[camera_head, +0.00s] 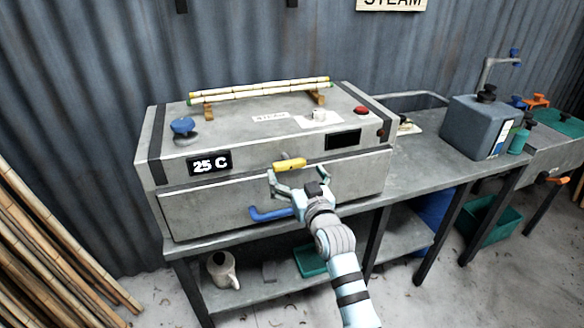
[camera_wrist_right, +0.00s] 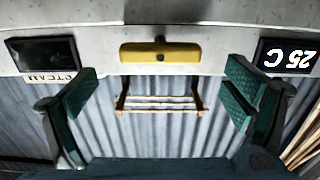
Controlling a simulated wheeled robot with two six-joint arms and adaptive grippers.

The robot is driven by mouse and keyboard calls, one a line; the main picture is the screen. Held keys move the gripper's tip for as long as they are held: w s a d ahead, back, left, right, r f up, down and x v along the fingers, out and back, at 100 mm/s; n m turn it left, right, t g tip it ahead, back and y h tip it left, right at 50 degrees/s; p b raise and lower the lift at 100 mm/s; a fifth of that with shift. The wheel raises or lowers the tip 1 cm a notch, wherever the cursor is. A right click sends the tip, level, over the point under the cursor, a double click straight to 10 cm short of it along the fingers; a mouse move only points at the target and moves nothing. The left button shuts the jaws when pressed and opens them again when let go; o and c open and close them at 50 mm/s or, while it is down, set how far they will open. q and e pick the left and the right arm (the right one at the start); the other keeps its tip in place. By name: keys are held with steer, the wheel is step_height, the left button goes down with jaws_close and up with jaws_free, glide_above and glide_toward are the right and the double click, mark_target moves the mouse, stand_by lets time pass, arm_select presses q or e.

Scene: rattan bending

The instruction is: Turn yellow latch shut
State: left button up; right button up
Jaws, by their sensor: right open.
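The yellow latch (camera_head: 290,164) is a short bar on the front of the grey steam box (camera_head: 240,202), near the seam above its front panel. It lies close to level, tilted slightly up to the right in the head view. In the right wrist view the yellow latch (camera_wrist_right: 160,52) spans crosswise at the upper middle. My right gripper (camera_head: 298,180) is just in front of and below the latch. Its green-padded fingers (camera_wrist_right: 162,98) are spread wide, with nothing between them. I cannot tell whether the fingers touch the latch. My left gripper is not in view.
A blue handle (camera_head: 270,214) sticks out below the latch. The box carries a "25 C" display (camera_head: 210,163), a blue knob (camera_head: 182,126), a red button (camera_head: 361,110) and bamboo poles (camera_head: 258,91) on a rack. A blue-grey canister (camera_head: 480,127) stands on the bench at right.

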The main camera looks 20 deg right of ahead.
mark_target(291, 166)
steer(key=w, duration=0.4)
steer(key=shift+a+f, duration=0.1)
steer(key=shift+a, duration=0.05)
steer(key=shift+s, duration=0.1)
steer(key=c, duration=1.2)
steer(key=shift+o, duration=0.2)
